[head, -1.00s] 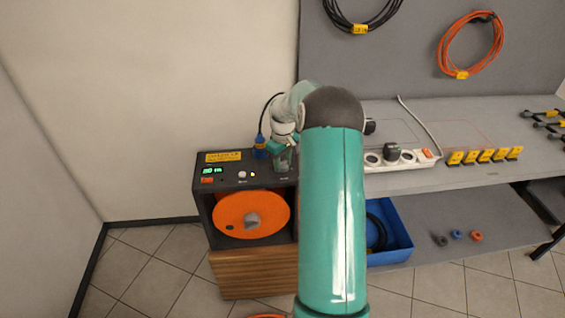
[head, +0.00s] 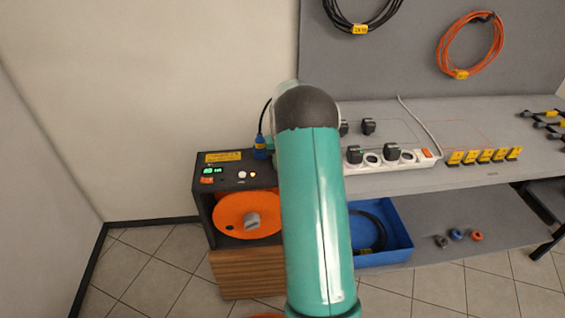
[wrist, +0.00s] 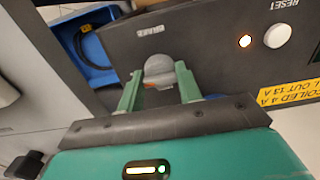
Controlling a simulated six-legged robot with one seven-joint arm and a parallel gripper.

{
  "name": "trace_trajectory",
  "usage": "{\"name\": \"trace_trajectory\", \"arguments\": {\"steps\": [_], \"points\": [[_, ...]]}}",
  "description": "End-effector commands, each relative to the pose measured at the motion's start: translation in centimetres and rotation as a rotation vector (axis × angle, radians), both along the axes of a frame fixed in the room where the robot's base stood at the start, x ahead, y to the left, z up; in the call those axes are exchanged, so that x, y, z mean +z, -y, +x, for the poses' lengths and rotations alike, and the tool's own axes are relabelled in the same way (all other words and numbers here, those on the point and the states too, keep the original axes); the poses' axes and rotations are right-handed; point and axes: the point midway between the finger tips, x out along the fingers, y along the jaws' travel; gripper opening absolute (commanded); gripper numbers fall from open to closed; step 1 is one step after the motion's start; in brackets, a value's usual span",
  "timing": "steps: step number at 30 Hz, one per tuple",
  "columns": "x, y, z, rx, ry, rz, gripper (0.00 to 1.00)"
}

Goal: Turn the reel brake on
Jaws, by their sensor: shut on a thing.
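The reel box (head: 198,208) stands at the left in the head view, with an orange reel (head: 235,215) in its open front. The reel brake knob (wrist: 158,68), grey and rounded, sits beside a "BRAKE" label on the dark top panel in the wrist view. My gripper (wrist: 159,73) is shut on this knob, one green finger on each side. In the head view my arm hides the knob and gripper. I cannot tell which position the knob points to.
A blue plug (head: 260,148) stands on the box. A power strip (head: 400,161) lies on the bench right of my arm. A blue bin (head: 395,258) sits below.

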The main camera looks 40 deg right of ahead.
Motion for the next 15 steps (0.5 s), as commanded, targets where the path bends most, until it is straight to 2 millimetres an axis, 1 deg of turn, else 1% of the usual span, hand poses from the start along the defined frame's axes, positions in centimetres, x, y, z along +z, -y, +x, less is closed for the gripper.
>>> {"name": "trace_trajectory", "arguments": {"steps": [13,14,15], "points": [[0.07,0.04,-0.03,-0.012,0.0,0.0,0.12],[0.07,0.04,-0.03,-0.012,0.0,0.0,0.39],[0.07,0.04,-0.03,-0.012,0.0,0.0,0.47]]}}
